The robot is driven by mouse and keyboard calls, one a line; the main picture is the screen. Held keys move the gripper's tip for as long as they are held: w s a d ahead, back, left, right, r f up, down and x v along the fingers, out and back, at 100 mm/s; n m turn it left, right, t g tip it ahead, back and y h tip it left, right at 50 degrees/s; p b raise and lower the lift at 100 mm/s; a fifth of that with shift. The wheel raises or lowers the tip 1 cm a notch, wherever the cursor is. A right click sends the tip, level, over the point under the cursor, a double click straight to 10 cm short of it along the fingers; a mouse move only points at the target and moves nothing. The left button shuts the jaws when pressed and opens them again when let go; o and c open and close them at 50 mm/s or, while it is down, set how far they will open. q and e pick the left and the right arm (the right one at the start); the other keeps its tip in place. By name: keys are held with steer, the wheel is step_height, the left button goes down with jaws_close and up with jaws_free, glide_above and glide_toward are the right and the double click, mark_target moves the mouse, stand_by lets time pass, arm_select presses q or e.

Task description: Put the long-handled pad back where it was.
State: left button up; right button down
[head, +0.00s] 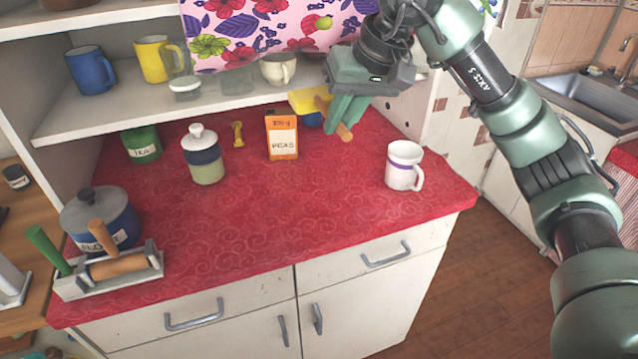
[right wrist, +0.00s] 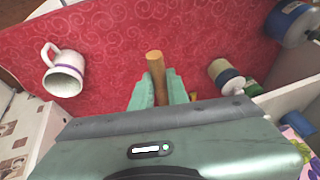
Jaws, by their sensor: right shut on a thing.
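The long-handled pad shows in the head view as a yellow head (head: 308,100) with a wooden handle (head: 343,131). My right gripper (head: 346,114) is shut on its handle, above the back right of the red counter. The handle also stands out between the green fingers in the right wrist view (right wrist: 156,66); the yellow head is hidden there. A blue rounded thing (head: 312,119) shows just below the yellow head; I cannot tell whether they touch. My left gripper is not in view.
A white mug (head: 402,166) stands to the right, an orange box (head: 282,137) to the left. A lidded jar (head: 203,155), green tin (head: 141,144), blue pot (head: 103,217) and grey rack (head: 140,276) stand further left. A shelf (head: 120,112) overhangs the back. The front middle is clear.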

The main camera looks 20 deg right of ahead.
steer(key=f, duration=0.5)
steer(key=f+p, duration=0.1)
steer(key=f, duration=0.9)
steer(key=shift+d+f+p, duration=0.25)
steer(key=shift+p, duration=0.1)
step_height(320, 180, down, 4)
steer(key=shift+r+p, duration=0.1)
steer(key=shift+p, duration=0.2)
steer(key=shift+f, duration=0.2)
steer(key=shift+f, duration=0.15)
steer(key=c, duration=1.4)
jaws_free()
